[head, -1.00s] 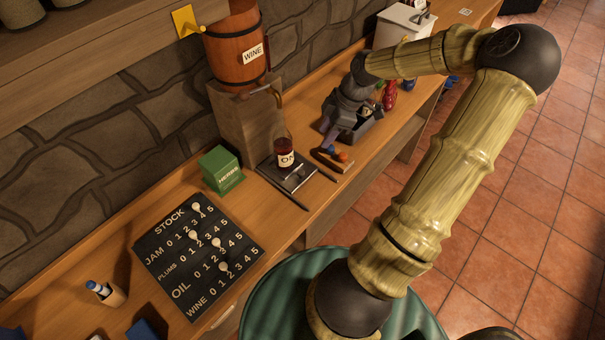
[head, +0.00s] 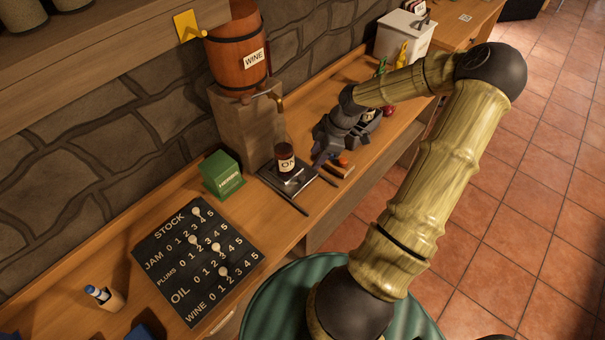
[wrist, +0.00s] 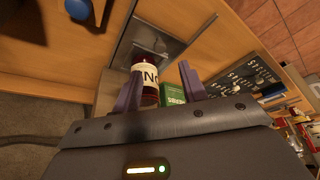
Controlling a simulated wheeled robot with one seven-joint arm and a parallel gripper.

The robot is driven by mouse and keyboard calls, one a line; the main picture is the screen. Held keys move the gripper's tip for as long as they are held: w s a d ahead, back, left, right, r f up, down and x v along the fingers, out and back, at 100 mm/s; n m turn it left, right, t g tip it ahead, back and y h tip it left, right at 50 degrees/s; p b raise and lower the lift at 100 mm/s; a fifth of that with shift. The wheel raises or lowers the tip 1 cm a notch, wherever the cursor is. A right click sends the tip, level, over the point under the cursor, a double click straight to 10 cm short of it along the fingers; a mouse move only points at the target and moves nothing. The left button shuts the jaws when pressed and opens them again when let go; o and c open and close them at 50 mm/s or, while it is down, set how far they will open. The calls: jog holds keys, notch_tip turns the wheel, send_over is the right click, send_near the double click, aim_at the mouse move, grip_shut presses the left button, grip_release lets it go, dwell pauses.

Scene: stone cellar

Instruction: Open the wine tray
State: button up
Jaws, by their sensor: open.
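A wooden barrel labelled WINE (head: 236,48) stands on a stone block, with a tap at its lower front. Below and in front of it a flat dark tray-like slab (head: 293,190) lies on the wooden counter. A dark red jar (head: 285,160) with a pale label stands on the slab's back part. I cannot tell for sure whether this slab is the wine tray. My gripper (head: 321,162) is open and empty, just right of the jar. In the wrist view the jar (wrist: 150,86) shows between the two spread fingers (wrist: 159,80); contact is not visible.
A green box (head: 221,174) and a black STOCK board (head: 198,260) with white pegs lie left on the counter. A small wooden block with an orange knob (head: 342,164) is close to my gripper. A white box (head: 403,37) stands farther back.

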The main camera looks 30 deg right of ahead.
aim_at(302, 177)
jog(key=x, duration=0.9)
jog(key=shift+a+f, duration=0.25)
jog(key=shift+f, duration=0.05)
grip_shut()
